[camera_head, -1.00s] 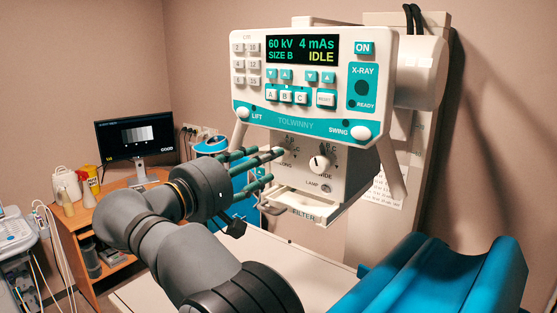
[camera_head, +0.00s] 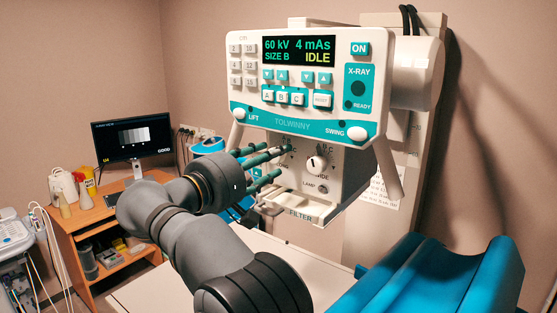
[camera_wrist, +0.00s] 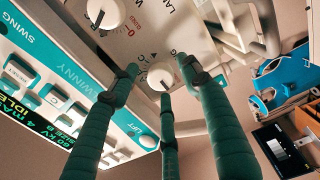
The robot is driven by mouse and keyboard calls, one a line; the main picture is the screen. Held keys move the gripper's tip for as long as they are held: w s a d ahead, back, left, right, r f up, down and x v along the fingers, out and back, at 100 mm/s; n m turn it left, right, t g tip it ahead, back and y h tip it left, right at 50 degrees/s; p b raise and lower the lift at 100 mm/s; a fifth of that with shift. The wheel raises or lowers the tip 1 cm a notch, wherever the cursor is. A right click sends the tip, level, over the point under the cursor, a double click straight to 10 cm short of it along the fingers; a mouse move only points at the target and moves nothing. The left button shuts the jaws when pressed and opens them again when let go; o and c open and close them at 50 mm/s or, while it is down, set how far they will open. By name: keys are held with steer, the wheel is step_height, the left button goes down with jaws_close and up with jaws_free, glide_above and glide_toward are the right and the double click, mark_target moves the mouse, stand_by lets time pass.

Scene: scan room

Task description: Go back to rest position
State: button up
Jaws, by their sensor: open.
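My gripper (camera_head: 279,160) is open, its dark green fingers reaching toward the control face (camera_head: 335,190) under the X-ray head. In the wrist view the fingertips (camera_wrist: 160,76) stand around a white knob (camera_wrist: 161,77) on that face; I cannot tell whether they touch it. The fingers hide that knob in the head view. A second knob (camera_head: 315,163), beside the word ending in "IDE", stands to the right, clear of the fingers. It also shows at the top of the wrist view (camera_wrist: 105,13). The console display (camera_head: 299,51) reads 60 kV, 4 mAs, SIZE B, IDLE.
The white and teal console (camera_head: 285,125) overhangs the gripper. A filter tray (camera_head: 291,205) sits below it. A blue padded cradle (camera_head: 440,275) is at the front right. A wooden desk (camera_head: 95,218) with a monitor (camera_head: 130,138) stands at the back left.

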steer(key=v, duration=1.1)
steer(key=w+d+m, duration=0.7)
steer(key=w+m, duration=0.2)
steer(key=m, duration=1)
steer(key=shift+w, duration=0.35)
steer(key=shift+f, duration=0.1)
steer(key=shift+s, duration=0.1)
stand_by(1.3)
